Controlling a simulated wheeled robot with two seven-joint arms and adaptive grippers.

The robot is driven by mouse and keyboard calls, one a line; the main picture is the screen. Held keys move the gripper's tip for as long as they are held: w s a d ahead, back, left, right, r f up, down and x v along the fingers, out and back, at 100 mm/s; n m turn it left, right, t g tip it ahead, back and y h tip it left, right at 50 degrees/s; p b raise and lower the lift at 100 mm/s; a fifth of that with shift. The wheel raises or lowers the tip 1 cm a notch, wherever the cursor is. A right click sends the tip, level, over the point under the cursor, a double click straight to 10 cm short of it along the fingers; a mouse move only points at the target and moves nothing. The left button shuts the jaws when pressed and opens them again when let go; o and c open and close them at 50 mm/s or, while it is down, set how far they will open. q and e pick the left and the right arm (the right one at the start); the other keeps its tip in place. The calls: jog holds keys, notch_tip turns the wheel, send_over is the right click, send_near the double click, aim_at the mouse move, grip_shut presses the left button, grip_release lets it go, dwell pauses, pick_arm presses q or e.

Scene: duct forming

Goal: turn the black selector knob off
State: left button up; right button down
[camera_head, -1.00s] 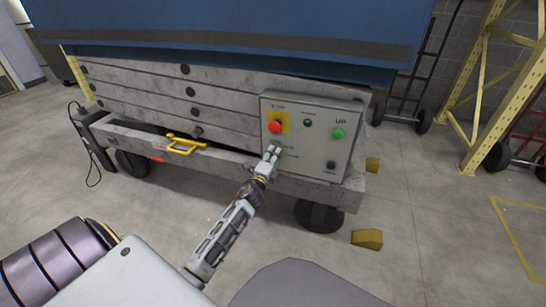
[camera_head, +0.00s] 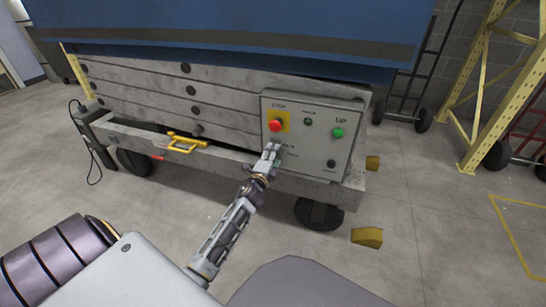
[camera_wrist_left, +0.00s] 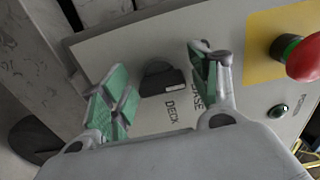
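The black selector knob (camera_wrist_left: 163,79) shows in the left wrist view on the grey control panel (camera_head: 312,160), beside the labels DECK and BASE. My left gripper (camera_wrist_left: 158,88) is open, with its two green-padded fingers on either side of the knob. I cannot tell whether either finger touches it. In the head view my left gripper (camera_head: 270,152) is at the lower left of the panel and hides the knob. My right gripper is not in view.
A red stop button (camera_head: 275,126) on a yellow plate is just above the gripper. A green UP button (camera_head: 338,133) and a black button (camera_head: 331,163) are to the right. A yellow handle (camera_head: 185,143) is on the cart's left.

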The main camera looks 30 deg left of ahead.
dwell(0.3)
pick_arm(q)
jog(key=v, duration=1.2)
dwell(0.7)
jog(key=shift+s+a, duration=0.1)
dwell(0.5)
